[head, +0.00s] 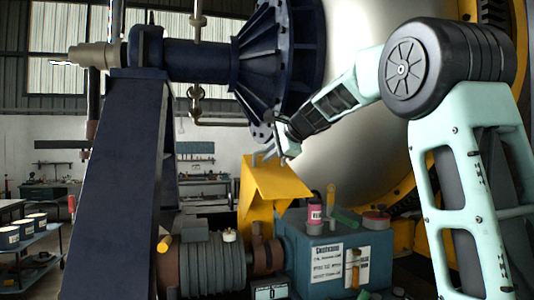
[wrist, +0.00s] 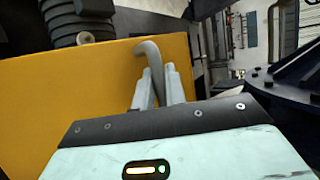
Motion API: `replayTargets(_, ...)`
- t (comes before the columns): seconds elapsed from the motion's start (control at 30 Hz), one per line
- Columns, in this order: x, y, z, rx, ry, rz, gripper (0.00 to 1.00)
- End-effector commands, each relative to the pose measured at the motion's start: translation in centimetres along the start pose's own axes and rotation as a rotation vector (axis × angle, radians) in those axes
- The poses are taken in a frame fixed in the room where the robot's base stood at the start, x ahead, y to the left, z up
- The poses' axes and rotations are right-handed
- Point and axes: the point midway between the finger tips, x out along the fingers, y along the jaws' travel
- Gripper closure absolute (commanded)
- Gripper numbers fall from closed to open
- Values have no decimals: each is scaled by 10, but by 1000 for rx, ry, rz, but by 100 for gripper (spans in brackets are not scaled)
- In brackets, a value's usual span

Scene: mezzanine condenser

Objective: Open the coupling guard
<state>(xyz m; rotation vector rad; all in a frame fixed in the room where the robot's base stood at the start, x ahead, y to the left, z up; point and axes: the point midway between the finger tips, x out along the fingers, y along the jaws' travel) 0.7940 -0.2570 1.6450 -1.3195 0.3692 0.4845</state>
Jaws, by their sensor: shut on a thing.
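The coupling guard (head: 277,180) is a bent yellow sheet above the shaft between the grey motor and the blue gearbox box in the head view. Its upper panel slopes, and a narrower part hangs below it. The guard (wrist: 70,100) also fills the left of the wrist view as a flat yellow panel. A grey curved handle (wrist: 150,48) stands at its edge. My gripper (head: 268,157) is at the guard's top edge. In the wrist view my gripper (wrist: 158,78) has its two fingers close together on the handle, whose lower part they hide.
The ribbed motor (head: 212,262) and the blue box (head: 335,258), with small cans and tools on top, stand below. A dark blue flange (head: 282,60) is close above my gripper. A dark blue support (head: 115,180) stands at the left.

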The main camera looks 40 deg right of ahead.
Motion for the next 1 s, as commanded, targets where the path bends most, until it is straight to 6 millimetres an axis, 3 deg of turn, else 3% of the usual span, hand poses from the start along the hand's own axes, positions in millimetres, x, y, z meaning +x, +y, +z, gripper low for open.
replayTargets(0.17,1,0,0,1,0,0,100)
replayTargets(0.2,1,1,0,1,0,0,76)
replayTargets(0.23,1,1,0,1,0,1,68)
replayTargets(0.27,1,1,0,1,0,1,66)
replayTargets(0.67,-8,1,0,0,-1,-2,66)
replayTargets(0.77,-23,2,0,-1,-1,-5,66)
replayTargets(1.0,-78,3,-1,-2,0,-6,66)
